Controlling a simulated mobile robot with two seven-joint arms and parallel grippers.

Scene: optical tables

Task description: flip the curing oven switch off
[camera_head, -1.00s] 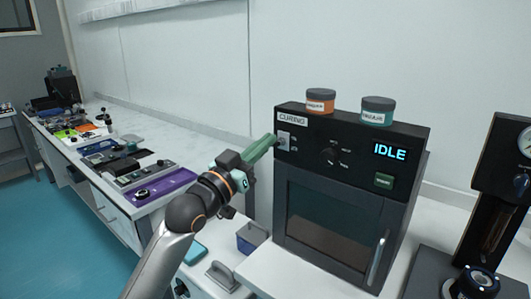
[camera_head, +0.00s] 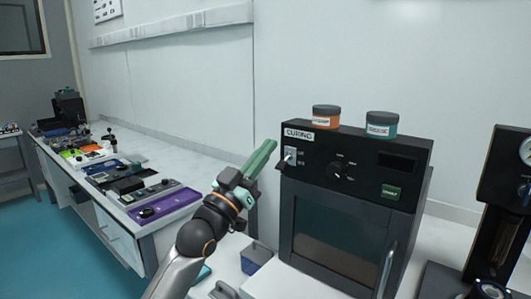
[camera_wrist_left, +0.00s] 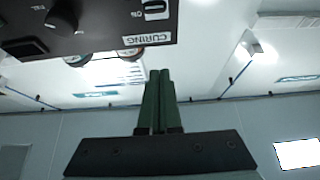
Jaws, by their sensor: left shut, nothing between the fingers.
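The black curing oven (camera_head: 340,222) stands on the white bench, its door shut. Its small light switch plate (camera_head: 290,155) sits at the panel's upper left, below the CURING label (camera_head: 299,134). The switch lever looks lowered, but it is small. The panel's display (camera_head: 397,162) is dark. My left gripper (camera_head: 271,146) has its green fingers shut and empty, just left of the switch plate and apart from it. In the left wrist view the picture is upside down: the shut fingers (camera_wrist_left: 160,75) are clear of the panel, and the switch plate (camera_wrist_left: 156,9) is partly cut off.
An orange-labelled jar (camera_head: 326,117) and a teal jar (camera_head: 381,125) stand on the oven. A blue bin (camera_head: 256,257) sits low beside it. A black gauge apparatus (camera_head: 500,205) stands at right. A bench with several tools, including a purple tray (camera_head: 166,207), runs left.

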